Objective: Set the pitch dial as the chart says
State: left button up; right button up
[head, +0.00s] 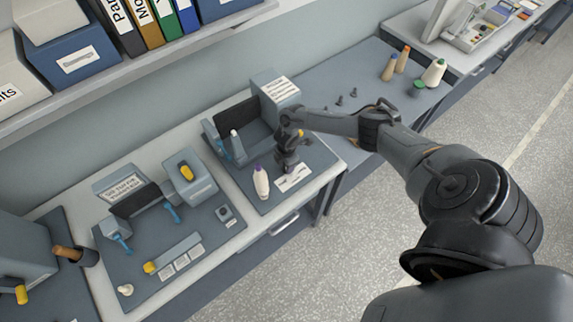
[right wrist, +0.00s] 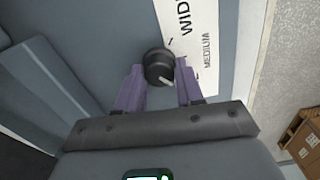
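The pitch dial (right wrist: 159,66) is a round black knob with a white pointer mark aimed to the lower right in the right wrist view. A white label card (right wrist: 196,35) beside it reads "WIDE" and "MEDIUM"; the card also shows in the head view (head: 293,178). My right gripper (right wrist: 160,72) has one purple finger on each side of the dial, with no clear gap. In the head view the right gripper (head: 287,160) hides the dial. A chart with printed lines (head: 280,89) is on the blue-grey box behind; its text is too small to read. My left gripper is out of view.
A white cone with a purple tip (head: 261,183) stands just left of my right gripper. Another station with a yellow knob (head: 187,172) lies to the left. Several thread cones (head: 434,72) stand at the back right.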

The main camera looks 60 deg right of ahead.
jog(key=o, duration=0.4)
jog(key=shift+r, duration=5.45)
